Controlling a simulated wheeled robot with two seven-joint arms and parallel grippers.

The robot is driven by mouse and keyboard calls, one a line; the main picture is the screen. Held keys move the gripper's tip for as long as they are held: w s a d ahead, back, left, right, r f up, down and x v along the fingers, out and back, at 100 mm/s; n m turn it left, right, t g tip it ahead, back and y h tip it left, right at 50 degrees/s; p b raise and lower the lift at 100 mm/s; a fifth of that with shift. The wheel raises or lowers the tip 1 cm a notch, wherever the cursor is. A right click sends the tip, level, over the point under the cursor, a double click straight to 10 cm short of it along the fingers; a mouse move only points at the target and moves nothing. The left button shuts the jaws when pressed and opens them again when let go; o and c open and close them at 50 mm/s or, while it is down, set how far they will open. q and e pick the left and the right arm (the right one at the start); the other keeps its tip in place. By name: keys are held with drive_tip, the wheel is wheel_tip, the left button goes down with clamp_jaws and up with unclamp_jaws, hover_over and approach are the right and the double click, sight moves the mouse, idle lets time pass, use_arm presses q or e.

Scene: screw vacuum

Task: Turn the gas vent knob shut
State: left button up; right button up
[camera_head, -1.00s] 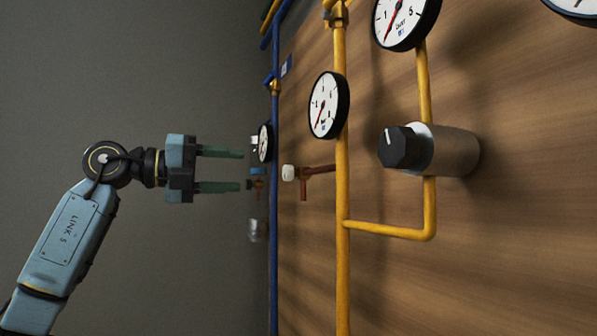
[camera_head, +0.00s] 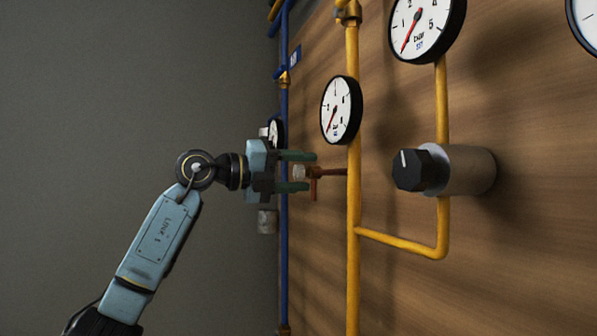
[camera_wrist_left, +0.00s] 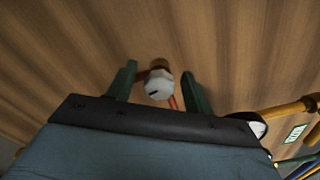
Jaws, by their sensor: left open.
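The likely gas vent knob is a small white knob (camera_head: 299,172) on a copper-coloured branch off the yellow pipe. In the left wrist view the white knob (camera_wrist_left: 159,86) shows a dark slot mark on its face. My left gripper (camera_head: 303,171) is open, with its two green fingers above and below the knob in the head view. In the left wrist view its fingers (camera_wrist_left: 157,82) stand to either side of the knob, with gaps visible. I cannot tell whether the fingertips reach past the knob's face. My right gripper is not in view.
The yellow pipe (camera_head: 352,200) runs up the wooden wall panel (camera_head: 400,290), with a gauge (camera_head: 341,110) close above the knob. A larger black knob (camera_head: 412,171) on a grey cylinder stands to the right. A blue pipe (camera_head: 284,270) runs behind my gripper.

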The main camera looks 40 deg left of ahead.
use_arm(q)
drive_tip(key=c, duration=1)
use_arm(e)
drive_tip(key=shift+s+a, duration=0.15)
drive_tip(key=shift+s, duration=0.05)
